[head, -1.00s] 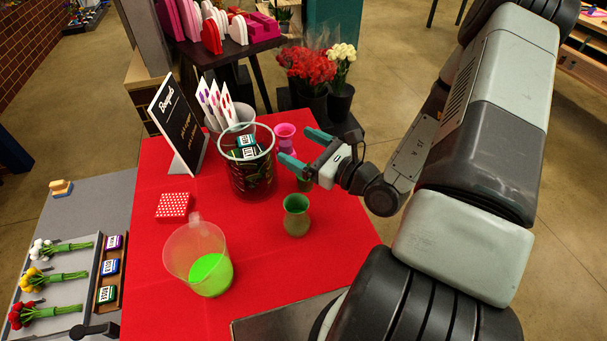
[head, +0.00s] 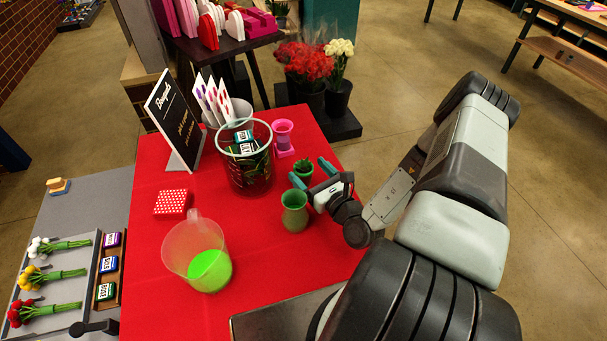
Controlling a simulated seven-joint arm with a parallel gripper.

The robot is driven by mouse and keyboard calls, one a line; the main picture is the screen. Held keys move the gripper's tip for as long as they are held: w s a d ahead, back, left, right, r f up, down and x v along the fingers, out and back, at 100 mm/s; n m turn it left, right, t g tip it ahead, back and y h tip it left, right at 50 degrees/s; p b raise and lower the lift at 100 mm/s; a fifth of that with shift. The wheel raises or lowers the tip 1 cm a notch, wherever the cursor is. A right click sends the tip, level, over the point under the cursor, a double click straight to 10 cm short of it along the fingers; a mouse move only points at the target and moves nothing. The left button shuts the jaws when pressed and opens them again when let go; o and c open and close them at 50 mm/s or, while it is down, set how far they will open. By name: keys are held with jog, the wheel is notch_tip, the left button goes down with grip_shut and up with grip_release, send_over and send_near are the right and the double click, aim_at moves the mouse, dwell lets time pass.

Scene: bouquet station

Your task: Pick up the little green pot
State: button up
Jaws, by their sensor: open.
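The little green pot (head: 304,177), with a small leafy plant in it, stands upright on the red tabletop. My gripper (head: 307,168) is open, with one teal finger to each side of the pot as seen from the head. I cannot tell whether either finger touches it. The near finger hides part of the pot's lower side. A larger green vase (head: 294,213) stands just in front of the gripper, close to its near finger.
A glass container (head: 248,172) with boxes stands left of the pot, and a pink vase (head: 283,138) behind it. A clear pitcher with green liquid (head: 207,268), a red dotted box (head: 172,204) and a black sign (head: 176,122) are further left. The front middle of the red cloth is clear.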

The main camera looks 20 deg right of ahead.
aim_at(300, 161)
jog(key=x, duration=0.5)
jog(key=c, duration=1.3)
jog(key=shift+r, duration=0.1)
